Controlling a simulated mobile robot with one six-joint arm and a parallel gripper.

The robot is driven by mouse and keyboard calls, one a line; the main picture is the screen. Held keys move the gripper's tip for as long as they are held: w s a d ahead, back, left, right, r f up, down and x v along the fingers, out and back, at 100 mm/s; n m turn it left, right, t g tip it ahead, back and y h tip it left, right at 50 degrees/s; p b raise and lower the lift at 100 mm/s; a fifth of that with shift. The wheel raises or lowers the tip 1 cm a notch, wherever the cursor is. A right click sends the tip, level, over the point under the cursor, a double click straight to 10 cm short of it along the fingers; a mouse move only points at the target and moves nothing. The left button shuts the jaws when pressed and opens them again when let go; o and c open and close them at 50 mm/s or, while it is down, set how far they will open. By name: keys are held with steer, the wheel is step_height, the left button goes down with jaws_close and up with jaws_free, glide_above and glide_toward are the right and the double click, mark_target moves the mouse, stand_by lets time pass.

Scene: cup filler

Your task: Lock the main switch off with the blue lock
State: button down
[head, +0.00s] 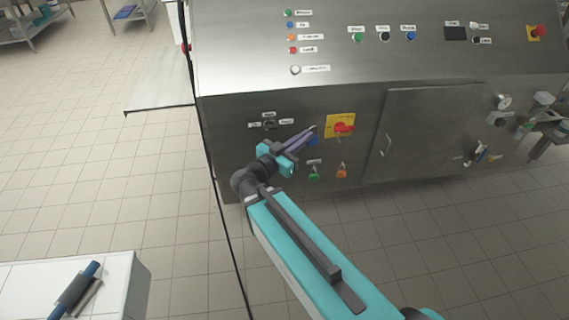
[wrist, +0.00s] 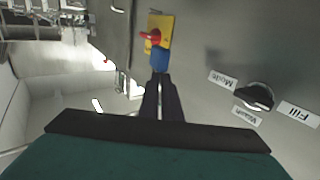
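The main switch (head: 342,128) is a red handle on a yellow plate (head: 333,120) on the steel cabinet front. In the wrist view the red handle (wrist: 151,39) shows against the yellow plate (wrist: 165,25). The blue lock (head: 314,141) is at my fingertips, just left of and below the red handle; it also shows in the wrist view (wrist: 160,60). My gripper (head: 308,136) looks shut on the blue lock, its fingers (wrist: 160,78) close together. Whether the lock touches the switch or its shackle passes through it, I cannot tell.
A green lock-like piece (head: 314,176) and an orange one (head: 342,173) hang below the switch. A black selector knob (wrist: 256,96) with labels sits left of the switch in the head view. A cabinet door (head: 430,130) with a handle is to the right.

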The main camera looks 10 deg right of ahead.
step_height(320, 180, up, 11)
steer(key=p, duration=1)
